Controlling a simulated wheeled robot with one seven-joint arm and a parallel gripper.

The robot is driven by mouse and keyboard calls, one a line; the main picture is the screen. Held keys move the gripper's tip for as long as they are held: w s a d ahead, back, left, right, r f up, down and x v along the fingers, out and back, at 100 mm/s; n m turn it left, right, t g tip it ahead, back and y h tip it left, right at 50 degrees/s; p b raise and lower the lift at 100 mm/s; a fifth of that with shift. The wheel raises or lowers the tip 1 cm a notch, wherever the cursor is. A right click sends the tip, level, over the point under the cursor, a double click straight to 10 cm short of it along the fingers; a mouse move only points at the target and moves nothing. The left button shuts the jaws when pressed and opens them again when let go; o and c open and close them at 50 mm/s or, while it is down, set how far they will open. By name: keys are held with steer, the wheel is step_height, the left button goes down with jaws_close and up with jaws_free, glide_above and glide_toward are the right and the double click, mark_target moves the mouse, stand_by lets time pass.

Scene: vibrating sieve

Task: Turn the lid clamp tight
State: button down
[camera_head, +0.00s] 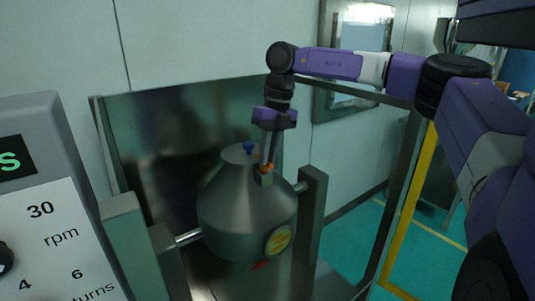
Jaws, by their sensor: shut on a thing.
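A control panel (60,225) marked rpm and turns stands close at the left. Posts (310,215) flank the vessel, with a metal back panel (180,125) behind. A yellow round label (278,241) is on the vessel's lower front. Green floor (430,235) is open at right.

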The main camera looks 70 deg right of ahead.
steer(key=shift+d+n, duration=0.1)
steer(key=shift+n, duration=0.3)
steer(key=c, duration=1.4)
jaws_free()
step_height(320, 180, up, 8)
steer(key=d, duration=0.1)
steer(key=shift+s+d+f+b, duration=0.15)
steer(key=shift+s+b, duration=0.25)
